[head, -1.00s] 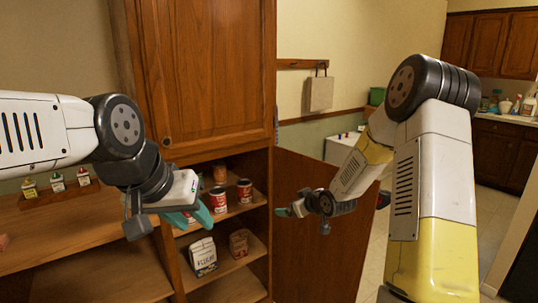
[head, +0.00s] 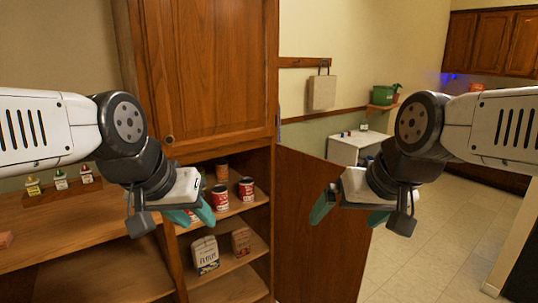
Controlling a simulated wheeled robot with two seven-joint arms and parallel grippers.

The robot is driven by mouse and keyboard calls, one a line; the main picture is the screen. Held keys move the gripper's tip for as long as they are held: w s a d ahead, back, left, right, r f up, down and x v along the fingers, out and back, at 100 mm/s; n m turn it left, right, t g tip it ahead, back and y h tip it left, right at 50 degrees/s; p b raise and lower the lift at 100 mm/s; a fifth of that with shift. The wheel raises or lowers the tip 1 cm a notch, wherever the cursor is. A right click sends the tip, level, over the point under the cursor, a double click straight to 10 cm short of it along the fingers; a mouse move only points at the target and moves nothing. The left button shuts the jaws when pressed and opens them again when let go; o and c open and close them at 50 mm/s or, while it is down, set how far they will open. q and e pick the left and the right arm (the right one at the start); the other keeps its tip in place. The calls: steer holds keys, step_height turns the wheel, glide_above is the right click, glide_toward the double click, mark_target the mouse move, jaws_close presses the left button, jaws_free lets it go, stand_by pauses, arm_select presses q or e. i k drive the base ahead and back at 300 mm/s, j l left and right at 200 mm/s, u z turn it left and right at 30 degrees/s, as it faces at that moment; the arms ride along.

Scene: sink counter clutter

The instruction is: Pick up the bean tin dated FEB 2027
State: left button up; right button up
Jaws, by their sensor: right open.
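Red-and-white tins stand on the upper shelf of the open cabinet: one tin (head: 220,198) in the middle and another tin (head: 246,190) to its right. A bit of red and white, perhaps another tin, shows between my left fingers. No date can be read on any tin, so I cannot tell which is FEB 2027. My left gripper (head: 193,214) is at the shelf's left front, its teal fingers apart, with nothing clearly held. My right gripper (head: 350,212) is open and empty in front of the open cabinet door.
A brownish jar (head: 222,172) stands behind the tins. A flour bag (head: 205,254) and a brown bag (head: 241,242) stand on the shelf below. The open cabinet door (head: 305,255) bounds the right side. Small bottles (head: 60,180) stand on a rack at left.

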mark_target(247, 184)
steer(key=i+l+u, duration=0.2)
steer(key=u, duration=0.15)
steer(key=i+l+u, duration=0.35)
steer(key=l+u, duration=0.25)
steer(key=l, duration=0.4)
steer(key=l+u, duration=0.25)
steer(key=l, duration=0.4)
steer(key=k, duration=0.05)
